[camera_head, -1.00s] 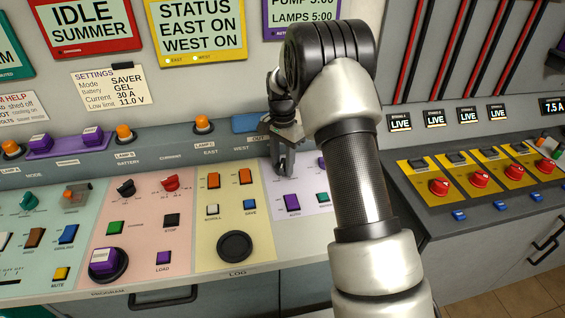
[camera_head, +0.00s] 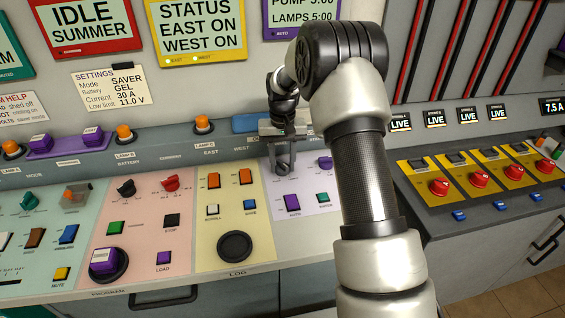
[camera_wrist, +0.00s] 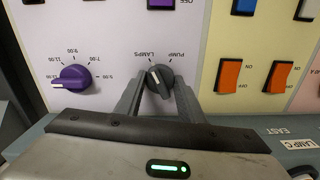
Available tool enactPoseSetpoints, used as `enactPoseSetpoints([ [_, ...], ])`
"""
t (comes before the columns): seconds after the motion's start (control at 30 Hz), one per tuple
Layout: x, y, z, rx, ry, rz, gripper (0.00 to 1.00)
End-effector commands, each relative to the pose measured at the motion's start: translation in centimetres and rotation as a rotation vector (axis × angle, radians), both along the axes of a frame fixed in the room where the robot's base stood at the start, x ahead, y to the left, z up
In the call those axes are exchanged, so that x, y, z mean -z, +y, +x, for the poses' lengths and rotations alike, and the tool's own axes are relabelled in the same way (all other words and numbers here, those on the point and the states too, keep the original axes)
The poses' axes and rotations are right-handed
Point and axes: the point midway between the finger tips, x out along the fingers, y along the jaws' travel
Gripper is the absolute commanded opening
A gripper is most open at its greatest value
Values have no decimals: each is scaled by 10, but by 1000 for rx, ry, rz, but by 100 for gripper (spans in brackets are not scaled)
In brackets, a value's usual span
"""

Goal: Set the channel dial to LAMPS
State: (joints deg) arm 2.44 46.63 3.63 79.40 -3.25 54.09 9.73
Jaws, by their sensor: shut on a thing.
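The channel dial (camera_wrist: 160,80) is a dark grey knob on the pale lilac panel. In the wrist view, LAMPS is printed to its upper left and PUMP to its upper right. A pale pointer mark shows on the knob, toward the label side, but its exact setting is hard to tell. My gripper (camera_wrist: 161,88) has one finger on each side of the knob and is shut on it. In the head view, my gripper (camera_head: 282,166) is at the top of the lilac panel and hides most of the dial.
A purple dial (camera_wrist: 74,78) with time marks sits close beside my gripper. Orange rocker switches (camera_wrist: 229,76) are on the neighbouring yellow panel.

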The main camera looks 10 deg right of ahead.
Motion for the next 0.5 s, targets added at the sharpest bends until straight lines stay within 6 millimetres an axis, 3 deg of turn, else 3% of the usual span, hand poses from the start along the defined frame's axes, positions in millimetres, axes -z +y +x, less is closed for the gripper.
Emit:
enactPoseSetpoints([
  [0.5, -1, 0, 0, -88, -1, 0, 13],
])
